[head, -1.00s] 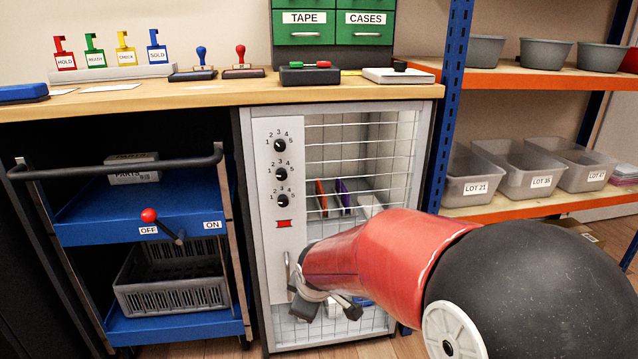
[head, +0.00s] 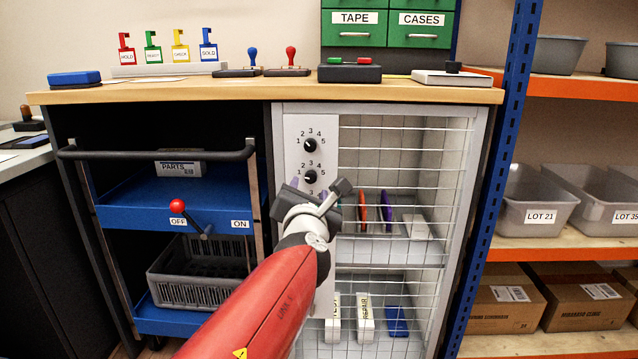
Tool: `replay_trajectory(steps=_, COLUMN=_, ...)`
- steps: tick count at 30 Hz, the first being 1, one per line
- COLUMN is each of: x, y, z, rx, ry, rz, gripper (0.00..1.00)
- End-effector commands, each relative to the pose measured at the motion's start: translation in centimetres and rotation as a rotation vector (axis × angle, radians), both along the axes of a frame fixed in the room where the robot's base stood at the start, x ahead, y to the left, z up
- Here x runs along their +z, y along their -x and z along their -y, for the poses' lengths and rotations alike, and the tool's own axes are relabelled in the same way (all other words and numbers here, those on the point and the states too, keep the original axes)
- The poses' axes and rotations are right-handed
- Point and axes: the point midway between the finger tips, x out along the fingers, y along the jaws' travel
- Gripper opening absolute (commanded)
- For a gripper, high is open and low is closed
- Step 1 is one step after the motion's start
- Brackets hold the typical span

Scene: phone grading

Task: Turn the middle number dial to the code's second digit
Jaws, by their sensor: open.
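The cage door's white panel (head: 325,130) carries black number dials marked 1 to 5. The top dial (head: 310,145) and the middle dial (head: 310,177) show in full or nearly so; their pointer settings are too small to read surely. The lowest dial and the red patch below it are hidden behind my gripper. My gripper (head: 315,190) is open, its fingers spread left and right, just below the middle dial in the picture. I cannot tell whether it touches the panel. It holds nothing that I can see. No code is readable in view.
The wire cage (head: 410,122) holds upright coloured phones and labelled boxes. A blue cart (head: 140,195) with a red-knobbed lever (head: 178,206) stands left. A blue shelf post (head: 510,150) stands right. The worktop (head: 210,90) above carries stamps and coloured tags.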

Motion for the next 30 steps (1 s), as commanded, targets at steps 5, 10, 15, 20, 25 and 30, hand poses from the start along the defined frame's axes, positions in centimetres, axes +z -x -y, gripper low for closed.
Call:
replay_trajectory(steps=5, x=-0.1, y=-2.9, z=0.3, rx=-0.005, ry=-0.003, rz=-0.001, gripper=0.46)
replay_trajectory(steps=10, x=-0.1, y=-5.1, z=0.3, rx=-0.004, ry=-0.005, rz=-0.002, gripper=0.46)
replay_trajectory(steps=15, x=-0.1, y=-6.2, z=0.2, rx=-0.003, ry=-0.004, rz=-0.004, gripper=0.46)
replay_trajectory(steps=20, x=-0.1, y=-6.4, z=0.2, rx=-0.003, ry=-0.005, rz=-0.004, gripper=0.46)
replay_trajectory(steps=25, x=-0.1, y=-6.4, z=0.2, rx=-0.003, ry=-0.005, rz=-0.004, gripper=0.45)
replay_trajectory(steps=30, x=-0.1, y=-6.4, z=0.2, rx=-0.003, ry=-0.006, rz=-0.004, gripper=0.22)
